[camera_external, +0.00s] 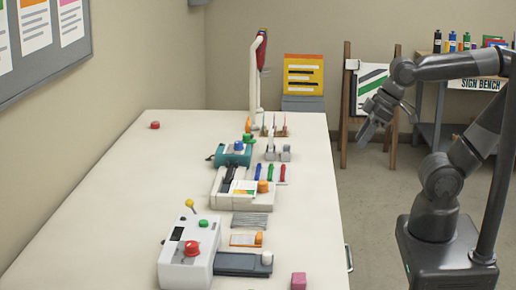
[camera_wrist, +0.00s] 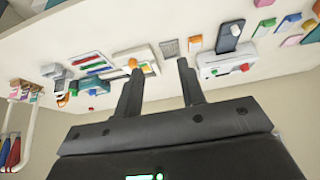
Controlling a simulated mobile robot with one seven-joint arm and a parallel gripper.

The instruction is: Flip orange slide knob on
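Several orange parts stand on the long table (camera_external: 130,225). A round orange knob (camera_external: 262,186) sits on a white machine (camera_external: 245,201); it also shows in the wrist view (camera_wrist: 133,63). A smaller orange piece (camera_external: 258,238) stands at the right end of a flat orange-edged plate (camera_external: 240,240). I cannot tell for sure which is the slide knob, nor its setting. My gripper (camera_wrist: 158,68) is open and empty, its two fingers apart in the wrist view. In the external view my gripper (camera_external: 364,134) hangs in the air right of the table, away from all the knobs.
A white box with a red button (camera_external: 192,247) stands at the near end, with a dark slab (camera_external: 243,263) beside it. A pink block (camera_external: 299,281) lies near the front. A teal device (camera_external: 233,153) and a white stand (camera_external: 254,75) are farther back. The table's left side is mostly clear.

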